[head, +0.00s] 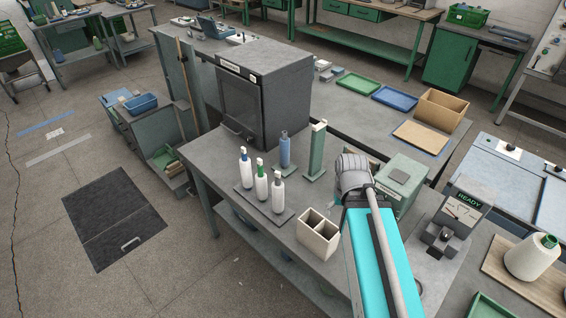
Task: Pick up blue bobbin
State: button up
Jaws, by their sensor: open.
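Three slim white bobbins stand upright in a row on a dark flat tray (247,200) near the bench's left edge. The rearmost bobbin, with a blue collar (245,173), is at the left of the row. A green-collared bobbin (261,182) is in the middle and a grey-collared one (278,194) is nearest. Behind them a slim blue piece (285,150) stands upright on its own base; I cannot tell which of these the task's blue bobbin is. My arm reaches in from the bottom right, apart from the bobbins. My gripper does not show.
A green post (316,152) and a dark grey cabinet (265,95) stand behind the row. A pale two-compartment box (317,235) is to its right. A READY unit (461,209) and a large white cone (532,257) are farther right. A dark floor mat (113,218) lies left.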

aim_at(284, 140)
jog(key=k, duration=1.15)
jog(key=u, duration=0.35)
jog(key=i, duration=0.6)
jog(key=u, duration=0.5)
jog(key=i, duration=1)
jog(key=z, duration=0.6)
